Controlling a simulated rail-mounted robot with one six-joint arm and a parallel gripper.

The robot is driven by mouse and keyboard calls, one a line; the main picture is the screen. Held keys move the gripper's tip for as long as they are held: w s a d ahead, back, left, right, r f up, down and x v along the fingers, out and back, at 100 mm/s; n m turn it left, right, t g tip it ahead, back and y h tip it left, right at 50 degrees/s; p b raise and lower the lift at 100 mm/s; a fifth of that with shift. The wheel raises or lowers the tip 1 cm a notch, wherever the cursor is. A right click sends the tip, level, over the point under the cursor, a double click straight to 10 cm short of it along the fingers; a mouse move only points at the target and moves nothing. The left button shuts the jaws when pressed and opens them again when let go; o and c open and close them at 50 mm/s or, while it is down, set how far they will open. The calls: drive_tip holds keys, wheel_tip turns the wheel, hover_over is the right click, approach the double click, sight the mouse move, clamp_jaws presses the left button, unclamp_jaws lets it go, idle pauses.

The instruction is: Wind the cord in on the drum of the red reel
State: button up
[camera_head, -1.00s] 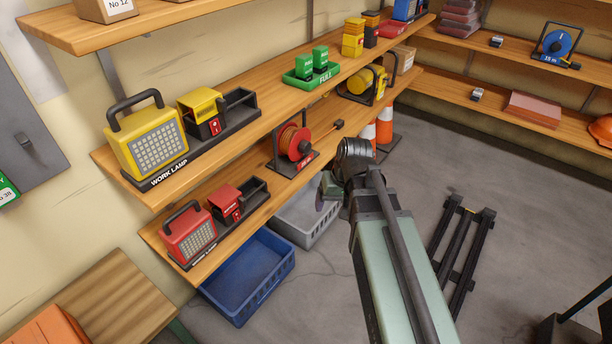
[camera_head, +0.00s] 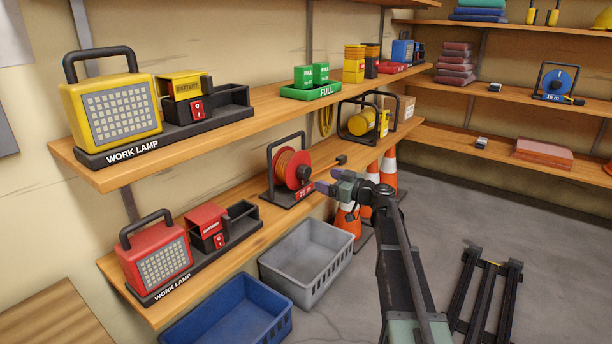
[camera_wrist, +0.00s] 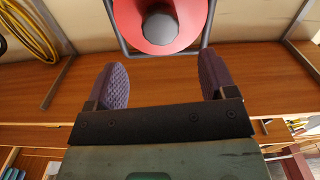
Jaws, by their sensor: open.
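The red reel (camera_head: 298,171) stands on the lower wooden shelf in a dark frame, with orange-brown cord on its drum and a red label on its base. In the wrist view the red reel (camera_wrist: 160,28) shows at the top with a grey round hub, beyond and between the open fingertips of my gripper (camera_wrist: 163,82). Nothing is between the fingers. The wrist view does not show the cord clearly.
A red work lamp (camera_head: 160,258) stands left on the same shelf. A yellow drum reel (camera_head: 363,122) is to the right. Traffic cones (camera_head: 347,219), a grey crate (camera_head: 308,246) and a blue crate (camera_head: 228,316) stand below the shelf.

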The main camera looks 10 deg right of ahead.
sight(308, 173)
drive_tip(key=x, duration=0.9)
drive_tip(key=c, duration=0.9)
